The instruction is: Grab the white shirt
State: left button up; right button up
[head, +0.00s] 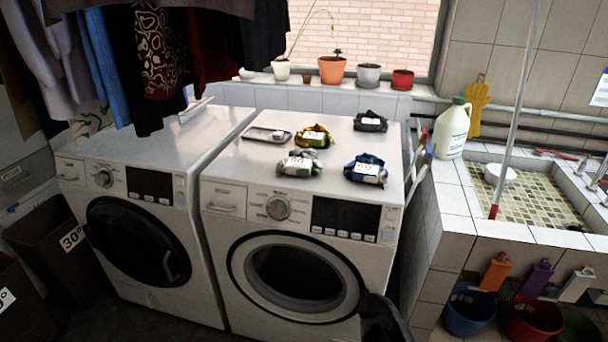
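Several bundled cloths with white labels lie on top of the right washing machine (240,165). The palest is a whitish-grey bundle (299,163) at the front left, which looks like the white shirt. A yellow bundle (313,136) lies just behind it. A blue bundle (367,169) lies to its right, and a black bundle (371,121) lies at the back right. Neither of my grippers can be made out in the head view, and nothing touches the bundles.
A small tray (267,134) lies behind the pale bundle. A left washing machine (150,160) stands alongside, under hanging clothes (160,60). Potted plants (332,69) line the sill. A white jug (452,128) stands by the tiled sink (530,205). A dark shape (385,318) is low at front.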

aim_at(305, 162)
jog(key=i+j+z, duration=0.2)
jog(key=z, duration=0.25)
jog(key=i+j+z, duration=0.1)
jog(key=j+z, duration=0.2)
jog(key=z, duration=0.15)
